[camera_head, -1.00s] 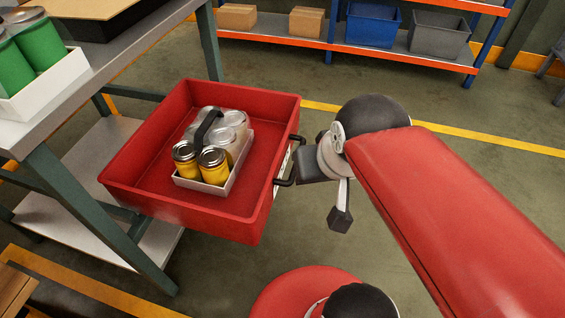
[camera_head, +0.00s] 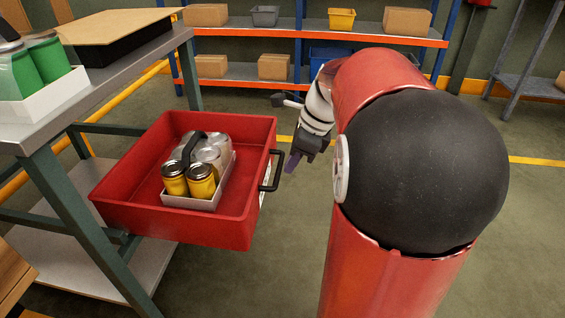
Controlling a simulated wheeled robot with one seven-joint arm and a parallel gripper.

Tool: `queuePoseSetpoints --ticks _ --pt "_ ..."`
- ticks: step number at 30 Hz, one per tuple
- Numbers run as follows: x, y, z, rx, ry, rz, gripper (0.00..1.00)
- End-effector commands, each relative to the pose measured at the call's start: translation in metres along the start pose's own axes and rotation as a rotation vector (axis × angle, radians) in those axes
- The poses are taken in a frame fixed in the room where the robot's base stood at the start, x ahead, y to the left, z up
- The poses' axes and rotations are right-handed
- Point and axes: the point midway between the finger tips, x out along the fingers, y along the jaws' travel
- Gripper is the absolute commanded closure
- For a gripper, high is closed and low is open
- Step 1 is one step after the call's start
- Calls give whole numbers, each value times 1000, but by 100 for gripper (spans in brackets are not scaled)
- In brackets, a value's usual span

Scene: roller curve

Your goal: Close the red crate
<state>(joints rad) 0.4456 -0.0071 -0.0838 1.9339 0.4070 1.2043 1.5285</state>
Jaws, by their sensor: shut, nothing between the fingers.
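The red crate (camera_head: 122,216) is pulled out like a drawer from the workbench at left and stands open. Its black handle (camera_head: 274,172) is on its right face. Inside is a white tray (camera_head: 190,203) with two yellow-filled jars (camera_head: 200,182), several pale-lidded jars and a black carrying grip. My gripper (camera_head: 293,163) is just to the right of the handle and appears apart from it. It is shut and empty; its fingertips are small and partly dark in the picture.
The grey workbench (camera_head: 110,90) at left carries green jars (camera_head: 45,60) in a white tray and a black box (camera_head: 118,42). Shelves with orange beams (camera_head: 300,81) and bins stand behind. The floor right of the crate is clear apart from my arm.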

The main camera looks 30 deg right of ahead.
Motion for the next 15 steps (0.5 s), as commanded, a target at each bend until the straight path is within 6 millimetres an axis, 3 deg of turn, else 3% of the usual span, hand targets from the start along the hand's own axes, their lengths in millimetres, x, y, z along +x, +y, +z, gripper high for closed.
queuePoseSetpoints --ticks 1,9,15 --pt "14 1 -1 -1 1 5 100" --pt "72 1 -1 -4 1 4 100" --pt "82 0 26 -7 1 0 100"
